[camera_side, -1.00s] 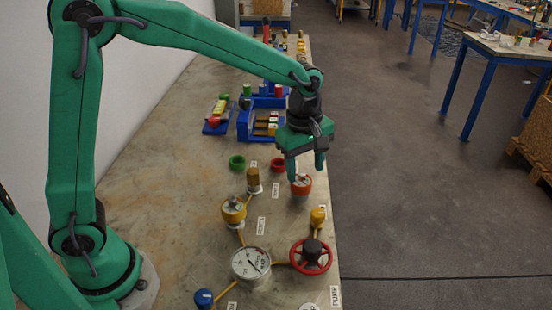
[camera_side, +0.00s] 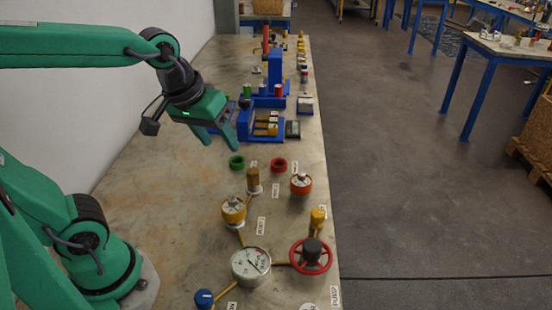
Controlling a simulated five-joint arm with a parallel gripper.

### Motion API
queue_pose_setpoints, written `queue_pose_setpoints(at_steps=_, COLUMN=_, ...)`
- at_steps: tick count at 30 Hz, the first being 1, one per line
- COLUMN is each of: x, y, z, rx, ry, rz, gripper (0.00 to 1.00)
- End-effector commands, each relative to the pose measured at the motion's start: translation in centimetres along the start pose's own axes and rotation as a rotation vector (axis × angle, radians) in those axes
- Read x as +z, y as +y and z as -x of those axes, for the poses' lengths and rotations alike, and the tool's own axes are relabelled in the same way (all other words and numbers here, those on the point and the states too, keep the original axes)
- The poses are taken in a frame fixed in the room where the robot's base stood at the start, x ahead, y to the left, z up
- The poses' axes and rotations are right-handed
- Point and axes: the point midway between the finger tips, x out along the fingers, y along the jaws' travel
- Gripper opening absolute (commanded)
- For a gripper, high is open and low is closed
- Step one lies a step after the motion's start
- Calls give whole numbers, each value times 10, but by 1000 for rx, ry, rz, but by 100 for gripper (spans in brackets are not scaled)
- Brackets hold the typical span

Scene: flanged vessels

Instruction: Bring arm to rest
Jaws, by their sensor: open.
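My gripper (camera_side: 221,144) is green with dark joints, open and empty. It hangs above the left-middle of the bench, fingers pointing down and to the right. It appears in front of the blue rack and hides part of the bench there. The orange-topped vessel (camera_side: 301,184) stands upright on the right side of the bench, apart from my gripper. The yellow-topped vessel (camera_side: 233,210) stands to its left and nearer the camera.
A pressure gauge (camera_side: 251,265), a red handwheel (camera_side: 311,257) and a blue knob (camera_side: 204,298) stand at the near end. A blue rack (camera_side: 246,124) with small parts is farther back. The left part of the worktable (camera_side: 165,205) is clear. A wall runs along its left.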

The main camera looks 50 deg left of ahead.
Motion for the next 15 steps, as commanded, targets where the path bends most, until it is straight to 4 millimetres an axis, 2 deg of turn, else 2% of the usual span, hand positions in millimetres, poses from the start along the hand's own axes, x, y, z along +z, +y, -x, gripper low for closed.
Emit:
queue_pose_setpoints(at_steps=6, x=25, y=-22, z=12, rx=4, ry=70, rz=-204, gripper=54)
queue_pose_setpoints(at_steps=15, x=42, y=-36, z=15, rx=-6, ry=112, rz=-352, gripper=54)
